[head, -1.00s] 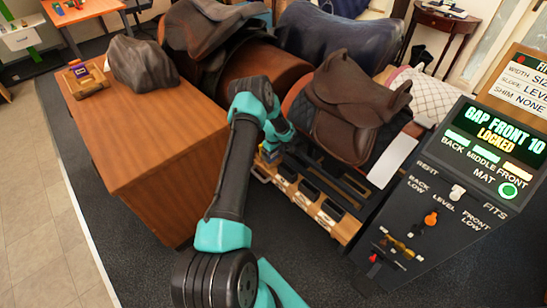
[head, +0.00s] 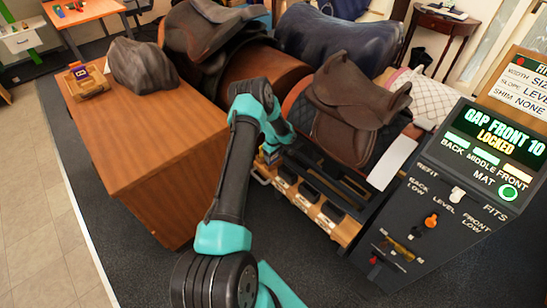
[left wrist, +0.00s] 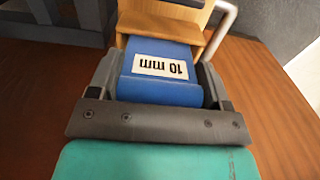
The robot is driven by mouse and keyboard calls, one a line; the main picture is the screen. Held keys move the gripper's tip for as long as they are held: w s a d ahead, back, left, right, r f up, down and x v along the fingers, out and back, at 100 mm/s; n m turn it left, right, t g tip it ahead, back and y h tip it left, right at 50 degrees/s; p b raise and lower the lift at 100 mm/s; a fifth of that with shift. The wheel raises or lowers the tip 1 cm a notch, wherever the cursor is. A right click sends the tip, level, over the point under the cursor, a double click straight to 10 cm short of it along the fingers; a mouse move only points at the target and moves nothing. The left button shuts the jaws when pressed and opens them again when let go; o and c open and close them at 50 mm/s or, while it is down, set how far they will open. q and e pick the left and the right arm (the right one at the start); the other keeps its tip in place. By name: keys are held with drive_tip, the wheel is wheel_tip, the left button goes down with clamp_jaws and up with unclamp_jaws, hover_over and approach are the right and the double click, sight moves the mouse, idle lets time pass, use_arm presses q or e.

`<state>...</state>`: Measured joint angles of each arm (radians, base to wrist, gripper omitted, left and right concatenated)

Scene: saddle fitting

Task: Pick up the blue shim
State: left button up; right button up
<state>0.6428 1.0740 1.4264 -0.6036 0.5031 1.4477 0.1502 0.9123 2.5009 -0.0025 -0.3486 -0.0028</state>
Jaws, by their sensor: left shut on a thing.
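The blue shim (left wrist: 160,84) has a white "10 mm" label, which reads upside down in the left wrist view. My left gripper (left wrist: 160,90) is shut on it, with one dark finger on each side. The shim's far end is by a light wooden holder (left wrist: 165,27); I cannot tell whether it is still seated there. In the head view my left gripper (head: 271,152) is at the left end of the wooden shim rack (head: 338,231), and the shim is mostly hidden. My right gripper is not in view.
A brown saddle (head: 345,105) stands just behind the rack. A wooden cabinet (head: 145,145) is to the left. A dark console (head: 425,215) on the right reads "GAP FRONT 10 LOCKED". Dark floor lies in front of the rack.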

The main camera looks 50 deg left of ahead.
use_arm(q)
wheel_tip(320, 180, up, 10)
idle(0.5)
idle(0.4)
